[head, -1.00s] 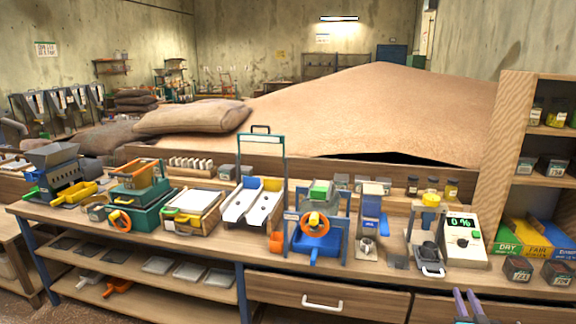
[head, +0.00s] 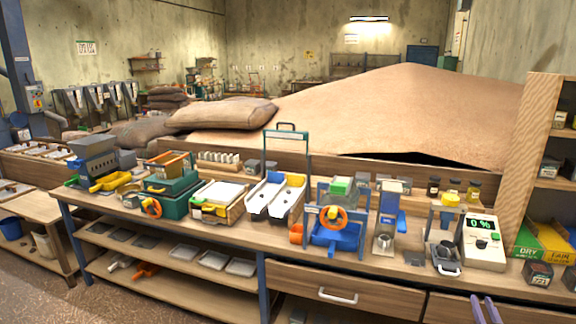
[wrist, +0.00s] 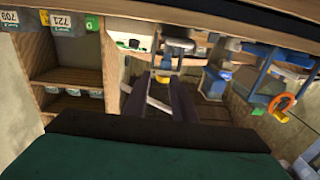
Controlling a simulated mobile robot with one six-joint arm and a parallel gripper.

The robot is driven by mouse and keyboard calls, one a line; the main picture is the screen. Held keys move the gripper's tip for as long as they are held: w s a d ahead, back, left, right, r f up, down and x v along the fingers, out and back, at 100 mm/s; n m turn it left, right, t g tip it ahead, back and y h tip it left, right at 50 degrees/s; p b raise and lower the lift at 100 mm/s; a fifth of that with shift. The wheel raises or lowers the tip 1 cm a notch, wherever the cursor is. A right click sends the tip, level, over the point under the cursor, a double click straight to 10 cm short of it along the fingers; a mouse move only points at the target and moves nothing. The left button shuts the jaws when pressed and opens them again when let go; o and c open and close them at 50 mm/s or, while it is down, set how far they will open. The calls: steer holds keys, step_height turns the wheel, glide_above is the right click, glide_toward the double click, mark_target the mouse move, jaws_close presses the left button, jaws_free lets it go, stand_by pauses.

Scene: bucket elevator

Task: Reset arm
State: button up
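My gripper (head: 486,311) shows at the bottom right of the head view as two purple fingers with a gap between them. In the wrist view its two dark fingers (wrist: 166,82) stand apart with nothing between them. The gripper is in front of the bench, near the drawer fronts (head: 340,290), and appears clear of the devices on top. My arm beyond the fingers is out of the head view.
The bench holds a meter reading 0 % (head: 484,243), a blue device with an orange wheel (head: 333,220), a twin white chute (head: 274,197) and a green device (head: 172,190). A shelf unit (head: 530,150) stands at the right. Grain is heaped behind.

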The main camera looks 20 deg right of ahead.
steer(key=w+a+f+n+t+y, duration=0.1)
steer(key=w+a+f+n+y, duration=0.2)
steer(key=w+a, duration=0.75)
steer(key=w+a+f+t+y, duration=0.1)
steer(key=w+a+f+y, duration=0.3)
steer(key=w+a, duration=0.6)
steer(key=w+a+f+g+y, duration=0.1)
steer(key=w+a+f+g, duration=0.1)
steer(key=a+f, duration=0.7)
steer(key=w+a+f+g, duration=0.2)
steer(key=a+f, duration=0.5)
steer(key=a, duration=0.4)
steer(key=s+a+f+n+g, duration=0.1)
steer(key=s+a+f+g, duration=0.8)
steer(key=s+a+f, duration=0.75)
steer(key=s+a+f+n+g+y, duration=0.1)
steer(key=s+g, duration=0.9)
steer(key=s, duration=1)
steer(key=shift+s+a+f+n+y, duration=0.2)
steer(key=shift+a+n+y, duration=0.3)
steer(key=shift+a+n, duration=0.5)
